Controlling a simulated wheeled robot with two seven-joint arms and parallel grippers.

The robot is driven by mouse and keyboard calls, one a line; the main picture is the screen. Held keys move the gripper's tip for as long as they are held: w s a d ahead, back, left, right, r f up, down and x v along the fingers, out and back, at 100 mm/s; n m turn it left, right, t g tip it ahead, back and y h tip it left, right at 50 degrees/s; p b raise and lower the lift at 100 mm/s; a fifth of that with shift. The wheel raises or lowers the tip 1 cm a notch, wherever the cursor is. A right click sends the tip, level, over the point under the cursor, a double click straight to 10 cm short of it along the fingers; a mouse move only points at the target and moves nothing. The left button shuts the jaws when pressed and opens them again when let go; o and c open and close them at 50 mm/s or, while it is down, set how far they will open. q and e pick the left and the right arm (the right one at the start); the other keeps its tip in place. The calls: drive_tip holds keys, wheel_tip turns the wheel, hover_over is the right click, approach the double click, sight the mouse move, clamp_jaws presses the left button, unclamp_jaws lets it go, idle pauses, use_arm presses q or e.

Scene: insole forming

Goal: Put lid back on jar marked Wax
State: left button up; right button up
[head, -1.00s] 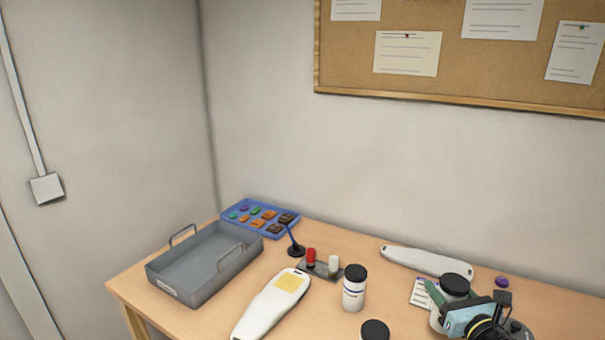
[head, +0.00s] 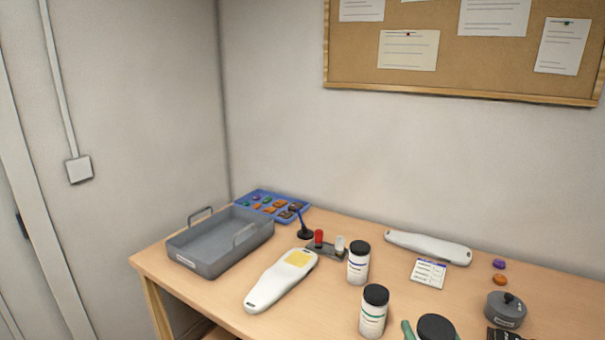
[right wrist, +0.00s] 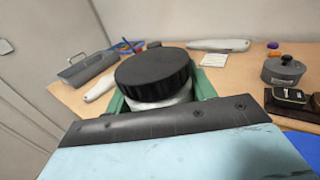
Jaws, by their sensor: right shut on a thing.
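My right gripper (head: 432,334) is at the bottom edge of the head view, its green fingers closed around a white jar (right wrist: 158,103) with a black lid (right wrist: 153,73). The lid sits over the jar's top; the fingers hide most of the jar, and its label does not show. A white jar with a blue stripe (head: 358,266) and one with a green stripe (head: 373,314) stand upright on the table with black lids on. Their lettering is too small to read, so I cannot tell which jar is marked Wax. My left gripper is out of view.
A grey round pot (head: 505,312) with a knob stands at right, near purple and orange pieces (head: 500,272). White insole-shaped pieces (head: 280,282), a card (head: 428,273), a grey tray (head: 200,257) and a blue tray (head: 253,209) lie on the table.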

drive_tip(key=s, duration=0.1)
drive_tip(key=s+a, duration=0.1)
drive_tip(key=shift+s+a+r+h+b, duration=0.1)
drive_tip(key=shift+s+a+h+b, duration=0.1)
drive_tip(key=shift+s+h+b, duration=0.15)
drive_tip(key=shift+s+a+r, duration=0.1)
drive_tip(key=shift+s, duration=0.35)
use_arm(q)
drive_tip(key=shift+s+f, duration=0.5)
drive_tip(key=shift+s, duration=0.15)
use_arm(e)
drive_tip(key=a+r+n+g+y, duration=0.1)
drive_tip(key=a+n+g+y, duration=0.3)
drive_tip(key=a+n+y, duration=0.3)
drive_tip(key=a+y, duration=0.4)
drive_tip(key=a, duration=0.4)
drive_tip(key=shift+w+n+y, duration=0.15)
drive_tip(key=shift+n+y, duration=0.15)
drive_tip(key=shift+y, duration=0.05)
